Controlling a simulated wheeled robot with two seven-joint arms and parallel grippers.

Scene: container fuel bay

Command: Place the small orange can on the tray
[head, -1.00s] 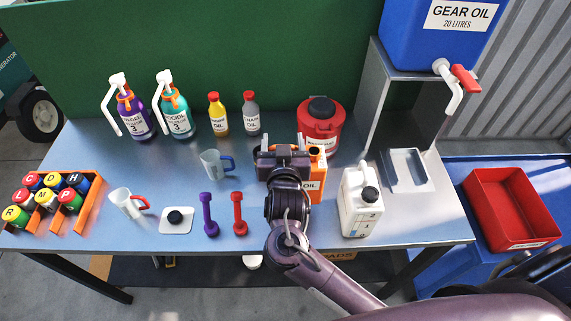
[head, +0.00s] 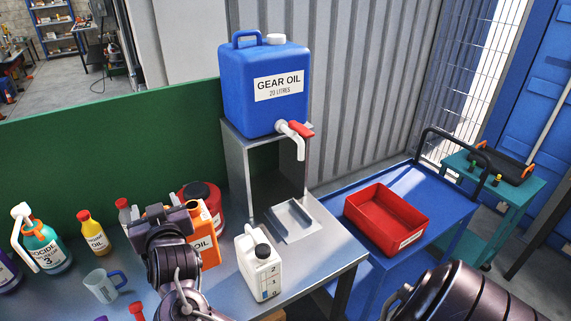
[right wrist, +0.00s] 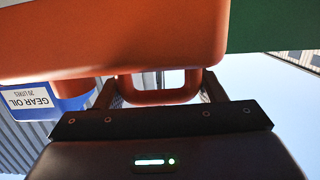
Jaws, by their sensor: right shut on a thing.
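The small orange can (head: 209,236), with a white label ending in "OIL", is at the bench's middle, partly hidden by my right gripper (head: 180,214). In the right wrist view the can (right wrist: 120,35) fills the top, and its handle (right wrist: 157,96) lies between the fingers of my right gripper (right wrist: 160,90), which is shut on it. I cannot tell whether the can touches the bench. A shallow grey metal tray (head: 283,217) sits below the blue drum's tap. A deeper red tray (head: 420,213) stands on the blue cart. My left gripper is out of view.
A white jug (head: 259,268) stands between the can and the bench's front right edge. A red round can (head: 216,198) is close behind. The blue gear oil drum (head: 262,105) sits on a metal stand (head: 240,165).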

